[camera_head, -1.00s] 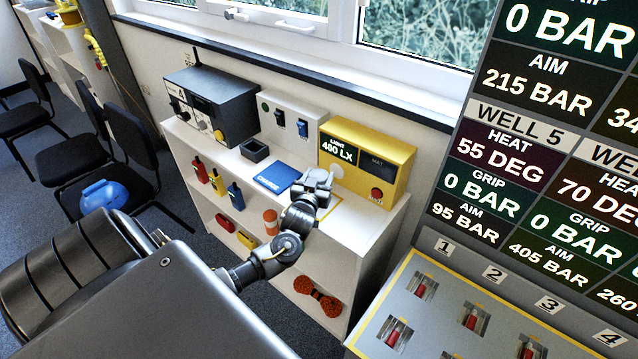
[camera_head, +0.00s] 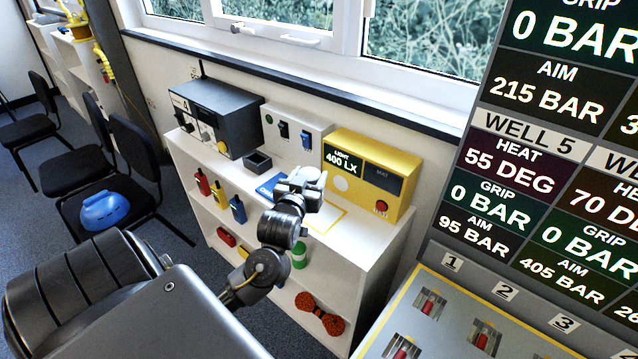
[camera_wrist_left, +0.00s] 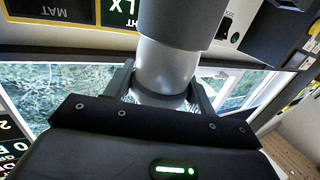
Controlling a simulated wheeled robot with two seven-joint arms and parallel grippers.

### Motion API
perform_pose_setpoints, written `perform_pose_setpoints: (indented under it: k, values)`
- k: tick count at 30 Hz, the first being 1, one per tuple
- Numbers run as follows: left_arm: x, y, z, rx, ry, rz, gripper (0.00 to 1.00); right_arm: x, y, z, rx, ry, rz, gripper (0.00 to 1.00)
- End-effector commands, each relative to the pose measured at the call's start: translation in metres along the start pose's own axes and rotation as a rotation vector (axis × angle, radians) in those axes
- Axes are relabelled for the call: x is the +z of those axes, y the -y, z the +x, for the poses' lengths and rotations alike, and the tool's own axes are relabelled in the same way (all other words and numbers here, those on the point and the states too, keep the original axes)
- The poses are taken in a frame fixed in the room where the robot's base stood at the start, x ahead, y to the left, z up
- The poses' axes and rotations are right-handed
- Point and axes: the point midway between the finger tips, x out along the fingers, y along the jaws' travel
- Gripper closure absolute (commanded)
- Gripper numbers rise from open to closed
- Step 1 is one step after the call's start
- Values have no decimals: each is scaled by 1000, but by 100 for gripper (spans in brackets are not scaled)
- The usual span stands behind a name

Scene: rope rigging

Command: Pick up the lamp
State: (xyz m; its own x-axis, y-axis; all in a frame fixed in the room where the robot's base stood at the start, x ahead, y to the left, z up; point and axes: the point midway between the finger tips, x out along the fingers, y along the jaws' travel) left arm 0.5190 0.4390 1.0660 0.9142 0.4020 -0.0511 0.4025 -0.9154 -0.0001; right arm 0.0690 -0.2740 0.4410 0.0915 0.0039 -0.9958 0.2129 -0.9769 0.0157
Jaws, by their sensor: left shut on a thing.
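The lamp (camera_wrist_left: 168,62) shows in the left wrist view as a grey cylinder, with a wide dark upper part and a paler, narrower part below. My left gripper (camera_wrist_left: 166,92) is shut on the paler part, with one finger on each side. In the head view, my left gripper (camera_head: 303,184) is over the top of the white shelf unit (camera_head: 358,246), in front of the yellow light meter box (camera_head: 372,172) reading 400 LX. The held lamp is hard to make out there against the pale fingers. My right gripper is not in view.
A blue item (camera_head: 269,187) and a small dark tray (camera_head: 257,162) are on the shelf top. A dark instrument box (camera_head: 218,110) and a white switch panel (camera_head: 293,135) stand behind. The panel with numbered wells (camera_head: 455,315) is at right.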

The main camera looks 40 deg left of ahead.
Motion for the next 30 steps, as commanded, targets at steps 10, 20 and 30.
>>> perform_pose_setpoints:
  k: [10,20,30]
  values:
    - [-23,10,-57,0,-4,-3,83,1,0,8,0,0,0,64]
    - [-23,-1,-67,24,1,0,83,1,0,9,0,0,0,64]
    - [-6,-131,-101,300,10,12,83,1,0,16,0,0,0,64]
